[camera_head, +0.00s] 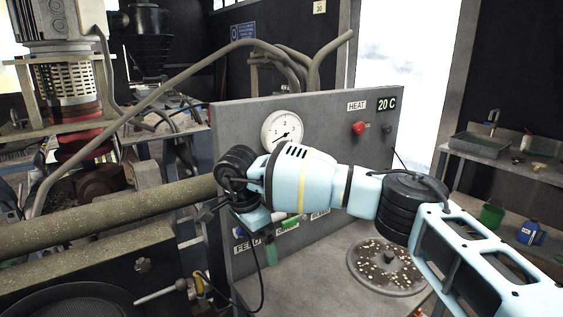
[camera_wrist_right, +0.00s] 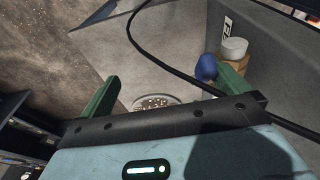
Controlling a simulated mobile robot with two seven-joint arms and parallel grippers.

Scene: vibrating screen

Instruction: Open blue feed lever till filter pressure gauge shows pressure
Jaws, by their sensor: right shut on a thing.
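The pressure gauge (camera_head: 282,131) is a round white dial on the grey panel. Its dark needle points to the lower left, and its small markings are hard to read. The blue feed lever (camera_wrist_right: 207,67) shows its rounded blue knob in the wrist view, against the inner side of the right-hand green finger. In the head view, my right gripper (camera_head: 268,248) is low in front of the panel, by the FEED label (camera_head: 246,248), and hides much of the lever area.
The grey panel (camera_head: 330,110) also carries a red knob (camera_head: 359,128) under a HEAT label and a 20 C display (camera_head: 387,104). A round plate with pale bits (camera_head: 375,278) lies on the bench. A thick pipe (camera_head: 110,216) runs in from the left. A black cable crosses the wrist view.

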